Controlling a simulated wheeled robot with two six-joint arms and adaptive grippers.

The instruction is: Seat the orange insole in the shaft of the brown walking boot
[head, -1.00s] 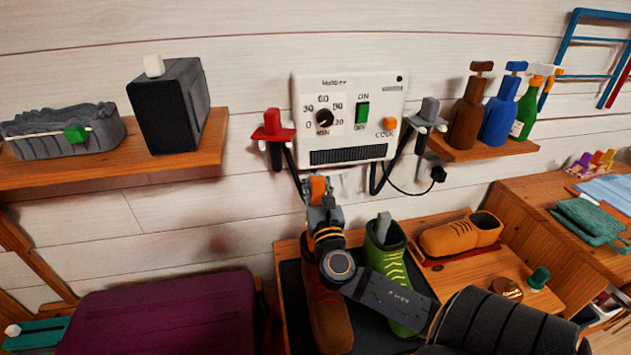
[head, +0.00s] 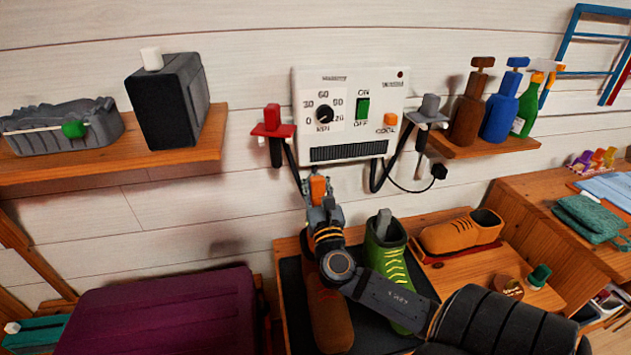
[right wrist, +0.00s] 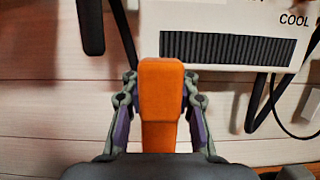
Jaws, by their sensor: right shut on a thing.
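My right gripper (head: 319,199) is shut on the orange insole (head: 318,187), which stands up from between the fingers. In the right wrist view the insole (right wrist: 160,95) points up, gripped from both sides by the fingers (right wrist: 160,112). The brown walking boot (head: 328,308) stands on a dark mat below my right gripper. My gripper and wrist cover the boot's shaft opening, so I cannot tell how the insole sits relative to it. My left gripper is not in view.
A green boot (head: 388,258) with a grey piece in its shaft stands just right. An orange-brown shoe (head: 458,236) lies on a red mat beyond. A white dryer box (head: 349,112) hangs on the wall behind, with black hoses. A purple case (head: 165,315) fills the left front.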

